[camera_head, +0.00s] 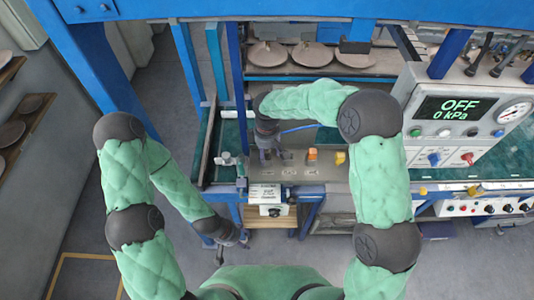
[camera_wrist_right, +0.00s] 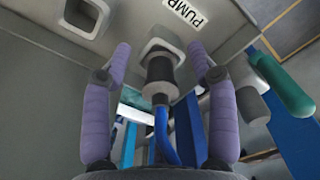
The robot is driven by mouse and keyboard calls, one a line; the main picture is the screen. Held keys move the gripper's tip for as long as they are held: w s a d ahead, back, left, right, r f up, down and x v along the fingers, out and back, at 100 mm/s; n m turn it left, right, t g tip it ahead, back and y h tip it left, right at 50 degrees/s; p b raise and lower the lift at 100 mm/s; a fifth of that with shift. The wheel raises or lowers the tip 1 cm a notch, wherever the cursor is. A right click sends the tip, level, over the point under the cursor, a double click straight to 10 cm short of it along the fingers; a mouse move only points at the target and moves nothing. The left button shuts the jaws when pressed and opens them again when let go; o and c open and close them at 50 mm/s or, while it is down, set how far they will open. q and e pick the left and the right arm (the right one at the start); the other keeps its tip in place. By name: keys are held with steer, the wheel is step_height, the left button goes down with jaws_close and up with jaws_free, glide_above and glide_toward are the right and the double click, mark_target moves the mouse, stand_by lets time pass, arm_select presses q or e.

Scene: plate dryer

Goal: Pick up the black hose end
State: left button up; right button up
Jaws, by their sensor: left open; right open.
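The black hose end (camera_wrist_right: 160,72) is a dark cylinder with a blue hose (camera_wrist_right: 164,135) running from it, in the right wrist view. Its far end meets a pale square socket (camera_wrist_right: 152,50) beside a PUMP label; I cannot tell how deep it sits. My right gripper (camera_wrist_right: 160,52) is open, with one purple finger on each side of the hose end and visible gaps between. In the head view my right gripper (camera_head: 274,152) is at the bench panel, and its arm hides part of it. My left gripper (camera_head: 229,242) is open and low, away from the panel.
Orange (camera_head: 312,154) and yellow (camera_head: 340,157) knobs stand right of my right gripper. A control box (camera_head: 452,118) reads OFF, 0 kPa. A green handle (camera_wrist_right: 283,85) is close to the right finger in the wrist view. Plates (camera_head: 312,54) lie on a rack behind.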

jaws_close()
